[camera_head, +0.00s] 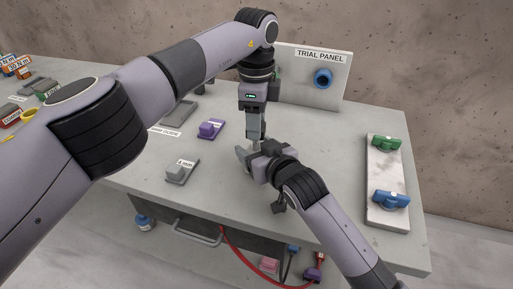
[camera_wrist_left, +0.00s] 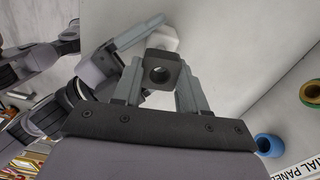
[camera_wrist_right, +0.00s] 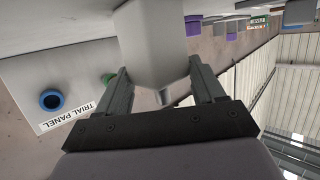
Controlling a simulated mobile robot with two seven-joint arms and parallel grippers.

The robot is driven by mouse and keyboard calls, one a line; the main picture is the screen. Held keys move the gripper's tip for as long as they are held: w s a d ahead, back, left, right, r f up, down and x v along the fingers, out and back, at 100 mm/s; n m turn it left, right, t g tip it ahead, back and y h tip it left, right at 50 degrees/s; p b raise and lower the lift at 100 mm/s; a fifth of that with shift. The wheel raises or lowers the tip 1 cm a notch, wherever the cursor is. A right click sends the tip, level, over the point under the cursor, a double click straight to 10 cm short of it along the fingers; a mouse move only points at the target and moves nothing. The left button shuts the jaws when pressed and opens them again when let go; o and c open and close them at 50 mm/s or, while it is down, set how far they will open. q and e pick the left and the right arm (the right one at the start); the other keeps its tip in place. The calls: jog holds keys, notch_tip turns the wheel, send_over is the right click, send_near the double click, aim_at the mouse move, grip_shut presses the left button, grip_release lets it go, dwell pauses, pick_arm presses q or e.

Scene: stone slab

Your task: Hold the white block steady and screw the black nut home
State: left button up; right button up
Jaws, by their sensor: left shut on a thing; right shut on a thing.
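My left gripper (camera_head: 256,138) points down over the middle of the table. In the left wrist view its fingers (camera_wrist_left: 158,95) are shut on the black nut (camera_wrist_left: 172,82), a dark squarish piece with a round hole. The white block (camera_wrist_left: 162,38) shows just beyond the nut, partly covered by it. My right gripper (camera_head: 246,155) comes in from the lower right, under the left one. In the right wrist view its fingers (camera_wrist_right: 160,90) are shut on the white block (camera_wrist_right: 155,40), which fills the gap. Whether nut and block touch is hidden.
The trial panel (camera_head: 300,75) with a blue ring (camera_head: 323,78) stands behind the grippers. A pale stone slab (camera_head: 387,175) with a green fitting (camera_head: 386,143) and a blue fitting (camera_head: 391,198) lies right. A purple piece (camera_head: 210,129) and a grey piece (camera_head: 181,172) sit left.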

pick_arm(q)
jog(key=shift+f, duration=0.2)
jog(key=shift+f, duration=0.55)
jog(key=shift+f, duration=0.45)
jog(key=shift+f, duration=0.45)
jog(key=shift+f, duration=0.15)
dwell(0.6)
jog(key=shift+f, duration=0.3)
jog(key=shift+m, duration=2.2)
pick_arm(e)
jog(key=shift+o, duration=0.2)
